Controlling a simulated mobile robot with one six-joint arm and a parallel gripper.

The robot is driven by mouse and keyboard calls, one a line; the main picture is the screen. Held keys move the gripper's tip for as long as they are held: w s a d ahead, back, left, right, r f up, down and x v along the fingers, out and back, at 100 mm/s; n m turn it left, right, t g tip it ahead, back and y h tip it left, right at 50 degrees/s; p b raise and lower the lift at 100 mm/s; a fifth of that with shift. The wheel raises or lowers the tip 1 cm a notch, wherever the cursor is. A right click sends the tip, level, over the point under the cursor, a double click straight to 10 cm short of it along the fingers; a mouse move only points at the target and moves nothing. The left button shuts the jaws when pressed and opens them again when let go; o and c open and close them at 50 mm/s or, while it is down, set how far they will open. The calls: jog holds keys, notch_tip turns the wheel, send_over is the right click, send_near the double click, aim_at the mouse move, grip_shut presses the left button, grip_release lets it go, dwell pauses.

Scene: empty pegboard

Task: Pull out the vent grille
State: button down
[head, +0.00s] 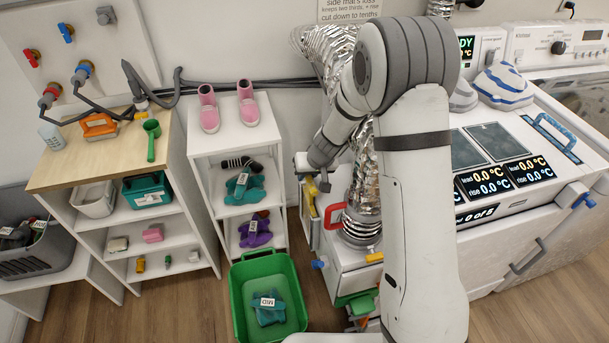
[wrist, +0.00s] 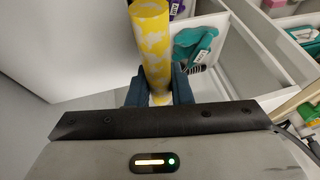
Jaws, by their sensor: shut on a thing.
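My gripper (head: 322,183) is low beside the white cabinet under the silver duct, left of my arm. In the wrist view its dark blue fingers (wrist: 158,90) are shut on a yellow and white mottled bar (wrist: 152,45). A bit of this yellow bar (head: 309,194) shows by the gripper in the head view. I cannot make out the vent grille's slats in either view, nor tell whether the bar is its handle. My arm hides part of the cabinet.
The ribbed silver duct (head: 362,185) rises close beside the gripper. White shelves (head: 236,142) with pink boots and teal and purple items stand to the left. A green bin (head: 240,311) sits on the floor. The white unit with temperature displays (head: 496,175) is at right.

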jog(key=shift+w+r, duration=0.2)
jog(key=shift+r, duration=0.35)
jog(key=shift+r+p, duration=0.9)
jog(key=shift+r, duration=0.15)
jog(key=shift+r, duration=0.2)
jog(key=shift+r+p, duration=1.45)
jog(key=shift+r, duration=0.5)
notch_tip(320, 180, up, 12)
jog(key=p, duration=0.8)
dwell(0.3)
jog(key=shift+s, duration=0.15)
dwell(0.3)
